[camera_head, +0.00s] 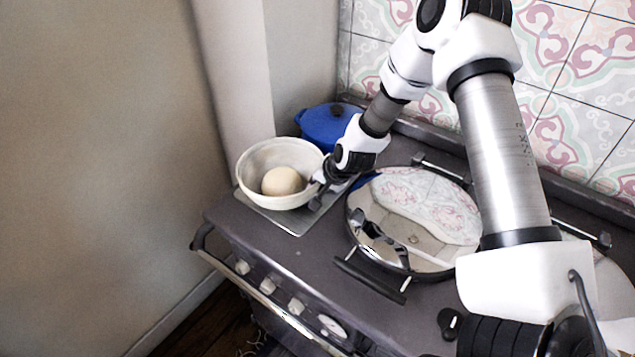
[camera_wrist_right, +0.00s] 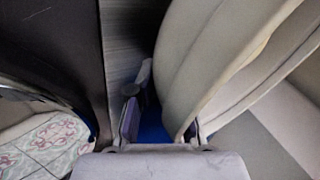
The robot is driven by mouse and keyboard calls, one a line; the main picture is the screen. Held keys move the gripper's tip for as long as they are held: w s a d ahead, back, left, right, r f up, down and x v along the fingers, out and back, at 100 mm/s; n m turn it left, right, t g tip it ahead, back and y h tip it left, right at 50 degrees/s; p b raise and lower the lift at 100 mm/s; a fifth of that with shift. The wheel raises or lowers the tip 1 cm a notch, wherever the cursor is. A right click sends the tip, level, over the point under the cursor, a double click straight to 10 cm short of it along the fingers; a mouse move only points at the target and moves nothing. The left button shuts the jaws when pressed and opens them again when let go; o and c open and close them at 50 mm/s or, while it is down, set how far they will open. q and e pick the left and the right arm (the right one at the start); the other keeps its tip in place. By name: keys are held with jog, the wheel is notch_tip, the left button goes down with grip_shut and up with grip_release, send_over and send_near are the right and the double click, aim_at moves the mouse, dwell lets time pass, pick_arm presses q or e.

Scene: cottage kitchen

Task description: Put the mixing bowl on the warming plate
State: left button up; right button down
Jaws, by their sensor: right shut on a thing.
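The cream mixing bowl (camera_head: 258,160) with a pale ball of dough (camera_head: 283,181) inside is at the left end of the stove top. It is upright over the grey warming plate (camera_head: 298,222), whose front and right parts show. I cannot tell whether its base touches the plate. My right gripper (camera_head: 322,185) is shut on the bowl's right rim. In the right wrist view the bowl wall (camera_wrist_right: 215,60) fills the right side, by the gripper's fingers (camera_wrist_right: 160,125), and a strip of the plate (camera_wrist_right: 122,50) shows. My left gripper is not in view.
A blue lidded pot (camera_head: 325,122) stands behind the bowl. The wall is close on the left, and the stove's front rail (camera_head: 235,277) marks the edge.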

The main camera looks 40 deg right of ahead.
jog(key=c, duration=1.5)
grip_release()
jog(key=shift+s+a+f, duration=0.1)
jog(key=shift+s, duration=0.1)
jog(key=o, duration=0.4)
jog(key=shift+r, duration=0.3)
jog(key=p+v, duration=0.6)
jog(key=v, duration=0.5)
jog(key=shift+s+r, duration=0.2)
jog(key=shift+s, duration=0.05)
jog(key=shift+w, duration=0.1)
